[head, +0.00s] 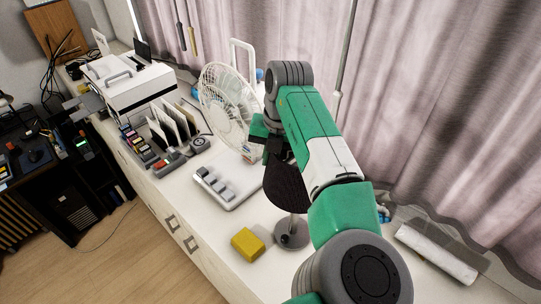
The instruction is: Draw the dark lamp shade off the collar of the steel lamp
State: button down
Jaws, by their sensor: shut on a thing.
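The dark lamp shade (286,188) is in the middle of the head view, just below my gripper. The steel lamp shows its thin stem and round grey base (291,233) on the white counter, under the shade. My gripper (279,156) is at the shade's upper edge and is shut on the shade. My green and white arm reaches over from the right and hides part of the shade's right side. The collar is hidden, so I cannot tell whether the shade is still around it.
A white fan (229,105) stands close behind and left of my gripper. A white tray with grey rolls (222,187) and a yellow block (248,244) are left of the lamp. A paper roll (436,253) lies at right. Curtains (440,100) hang behind the counter (207,232).

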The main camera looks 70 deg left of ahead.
jog(key=shift+r, duration=0.15)
jog(key=shift+r+p, duration=1.75)
jog(key=shift+r, duration=0.65)
